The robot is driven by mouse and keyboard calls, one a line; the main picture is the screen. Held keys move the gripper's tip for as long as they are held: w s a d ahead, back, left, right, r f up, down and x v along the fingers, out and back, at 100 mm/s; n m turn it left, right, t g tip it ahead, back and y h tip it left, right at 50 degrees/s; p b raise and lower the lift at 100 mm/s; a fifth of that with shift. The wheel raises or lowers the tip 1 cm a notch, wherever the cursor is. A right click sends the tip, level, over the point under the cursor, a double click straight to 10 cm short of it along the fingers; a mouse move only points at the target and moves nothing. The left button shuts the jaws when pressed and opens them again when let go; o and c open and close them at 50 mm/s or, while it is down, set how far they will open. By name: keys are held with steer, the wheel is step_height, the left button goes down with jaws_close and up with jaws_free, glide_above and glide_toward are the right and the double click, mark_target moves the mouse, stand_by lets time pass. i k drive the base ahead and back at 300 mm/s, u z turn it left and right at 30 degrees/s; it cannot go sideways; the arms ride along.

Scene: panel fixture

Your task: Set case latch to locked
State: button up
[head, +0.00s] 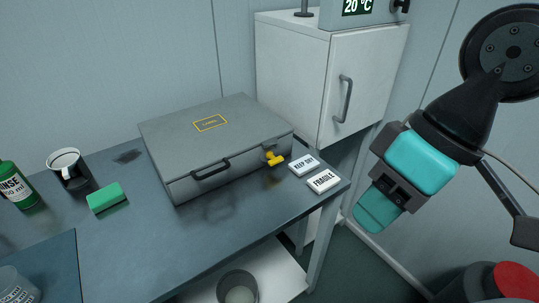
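A closed grey case (220,145) lies on the dark table, with a yellow-edged label on its lid and a dark handle (211,170) on its front. A yellow latch (274,158) sticks out at the front right of the case. I cannot tell from this view whether it is set to locked. My gripper (378,212), with teal parts, hangs at the right, beyond the table's right edge and apart from the case and latch. Its fingertips show from the side, so I cannot tell whether it is open or shut.
Two small signs, "KEEP DRY" (303,165) and "FRAGILE" (322,181), lie right of the latch. A white cabinet (365,80) stands behind. A green sponge (106,198), a mug (68,168) and a green bottle (15,185) are at the left. The table's front middle is clear.

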mark_target(274, 160)
steer(key=z, duration=2.15)
steer(key=k, duration=0.9)
steer(key=u, duration=1.4)
steer(key=i, duration=0.7)
steer(key=u, duration=0.25)
